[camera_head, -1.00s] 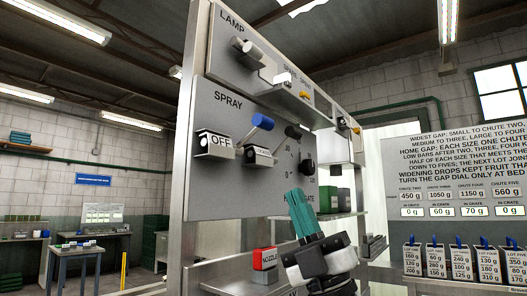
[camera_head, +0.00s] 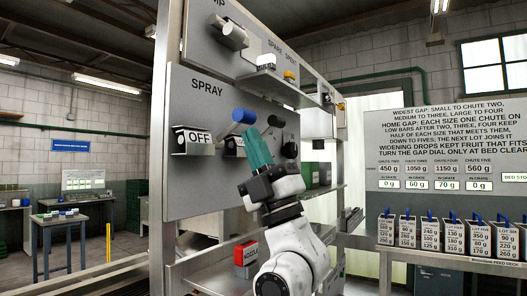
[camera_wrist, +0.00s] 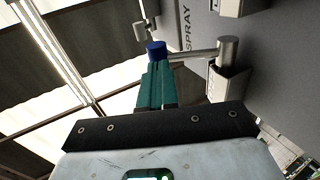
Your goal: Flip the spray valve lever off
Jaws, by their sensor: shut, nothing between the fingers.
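The spray valve lever (camera_head: 243,116) has a blue cylindrical knob on a metal rod and sits on the grey panel (camera_head: 205,92) under the word SPRAY. The rod comes out of a metal pivot post, and the knob leans toward the right, away from the OFF label (camera_head: 196,137). A second label right of it is mostly hidden behind my gripper. My gripper (camera_head: 254,138) has teal fingers, shut and empty, with the tips just below and right of the knob. In the wrist view, the blue knob (camera_wrist: 156,49) is right at the fingertips (camera_wrist: 157,68); contact is unclear.
A black dial (camera_head: 289,150) sits on the panel right of my gripper. A lamp switch (camera_head: 234,36) and a small shelf with a yellow knob (camera_head: 289,76) are above. A red nozzle box (camera_head: 246,252) stands below. Open room lies left of the panel.

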